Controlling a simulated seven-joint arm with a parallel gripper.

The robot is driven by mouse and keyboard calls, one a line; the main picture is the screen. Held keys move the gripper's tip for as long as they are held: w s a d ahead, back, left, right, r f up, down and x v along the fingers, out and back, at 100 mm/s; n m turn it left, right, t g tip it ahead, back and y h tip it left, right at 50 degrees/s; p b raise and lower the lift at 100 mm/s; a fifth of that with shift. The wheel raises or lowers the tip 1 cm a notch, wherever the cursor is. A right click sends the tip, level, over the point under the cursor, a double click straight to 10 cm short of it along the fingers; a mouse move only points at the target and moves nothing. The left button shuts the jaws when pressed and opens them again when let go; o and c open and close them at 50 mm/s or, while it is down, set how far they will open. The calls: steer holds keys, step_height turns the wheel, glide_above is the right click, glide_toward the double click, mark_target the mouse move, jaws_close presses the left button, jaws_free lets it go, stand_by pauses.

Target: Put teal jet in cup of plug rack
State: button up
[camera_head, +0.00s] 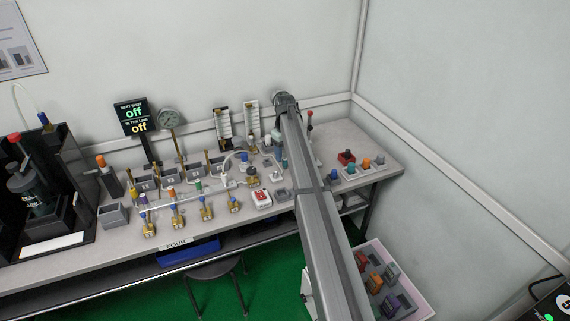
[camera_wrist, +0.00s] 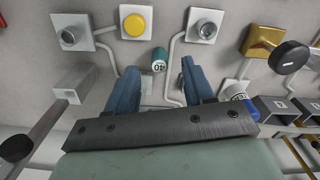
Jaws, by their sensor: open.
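The teal jet, a small teal cylinder with a white label (camera_wrist: 159,60), stands on the bench between and just beyond my fingertips in the wrist view. My gripper (camera_wrist: 158,72) is open, with one blue finger on each side of the jet and no clear grip on it. In the head view my arm covers much of this part of the bench, and the fingers cannot be made out.
White plates with a yellow button (camera_wrist: 134,23) and grey sockets (camera_wrist: 205,27) lie past the jet, joined by pipes. A bin with blocks (camera_head: 412,286) sits below.

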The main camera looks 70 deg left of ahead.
mark_target(285, 159)
steer(key=shift+f, duration=1.55)
steer(key=shift+a, duration=0.1)
steer(key=shift+c, duration=0.3)
jaws_close()
